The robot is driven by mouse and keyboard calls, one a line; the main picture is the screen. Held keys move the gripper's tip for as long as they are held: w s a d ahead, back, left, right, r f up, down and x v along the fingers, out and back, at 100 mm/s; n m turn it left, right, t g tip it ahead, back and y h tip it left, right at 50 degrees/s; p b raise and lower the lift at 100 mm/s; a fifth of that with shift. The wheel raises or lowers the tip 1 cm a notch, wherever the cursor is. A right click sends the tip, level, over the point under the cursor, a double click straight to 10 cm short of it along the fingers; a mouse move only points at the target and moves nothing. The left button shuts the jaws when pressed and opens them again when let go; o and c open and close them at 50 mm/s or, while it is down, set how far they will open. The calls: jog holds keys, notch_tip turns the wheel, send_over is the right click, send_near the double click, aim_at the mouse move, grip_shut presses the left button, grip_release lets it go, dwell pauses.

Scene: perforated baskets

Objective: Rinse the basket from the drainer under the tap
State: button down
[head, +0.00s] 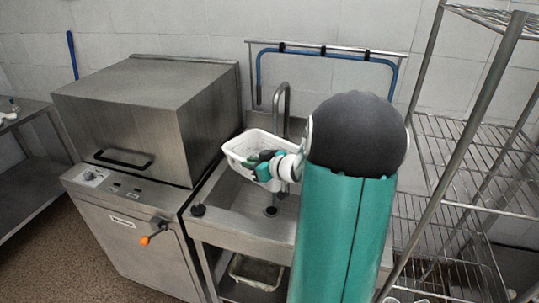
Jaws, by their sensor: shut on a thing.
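A white perforated basket (238,148) is held in the air over the sink (240,205), just in front of the tap (282,95). My gripper (262,166) is shut on the near right side of the basket. The basket looks roughly level, with its open top up. The tap's curved spout is above and behind the basket's right side. I cannot tell whether water is running. My own arm hides the right part of the sink and any drainer there.
A steel dishwasher (140,110) with a closed hood stands left of the sink. A wire shelf rack (475,150) stands at the right. Another container (257,272) sits on the shelf under the sink. A blue hose (325,52) hangs along a rail behind the tap.

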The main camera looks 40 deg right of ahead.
jog(key=shift+s+a+r, duration=0.15)
jog(key=shift+s+a, duration=0.15)
jog(key=shift+a, duration=0.3)
jog(key=shift+s+a+r, duration=0.1)
jog(key=shift+s+a, duration=0.2)
jog(key=shift+a, duration=0.3)
jog(key=shift+s+a+r, duration=0.15)
jog(key=shift+s+a, duration=0.15)
jog(key=shift+a, duration=0.3)
jog(key=shift+s, duration=0.1)
dwell(0.4)
